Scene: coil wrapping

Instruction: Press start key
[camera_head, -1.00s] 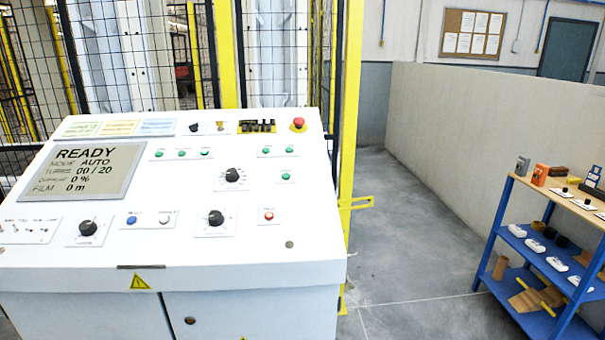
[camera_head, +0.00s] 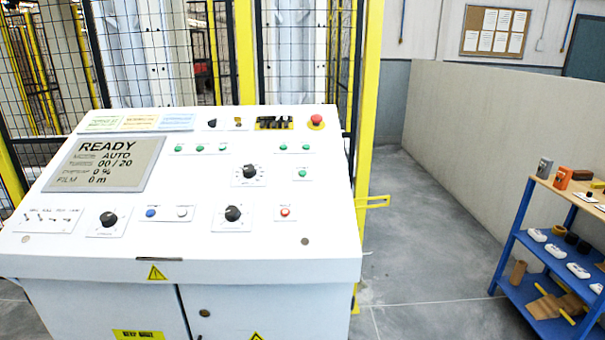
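A white control console (camera_head: 110,243) stands ahead, filling the left and middle of the view. Its screen (camera_head: 105,163) reads READY, MODE AUTO, 00 / 20, 0 % and FILM 0 m. Below the screen, a small plate carries a blue button (camera_head: 151,213) and a white button (camera_head: 182,212); their lettering is too small to read. A red button (camera_head: 285,212) sits to the right on its own plate. Several green buttons or lamps (camera_head: 302,174) and black knobs (camera_head: 232,213) are spread over the panel. Neither gripper shows in the view.
A red mushroom button (camera_head: 316,121) stands at the console's back right corner. A yellow-framed mesh fence (camera_head: 367,110) rises behind the console. A blue shelf rack (camera_head: 507,258) with small items stands at the right. Grey floor (camera_head: 420,265) between console and rack is clear.

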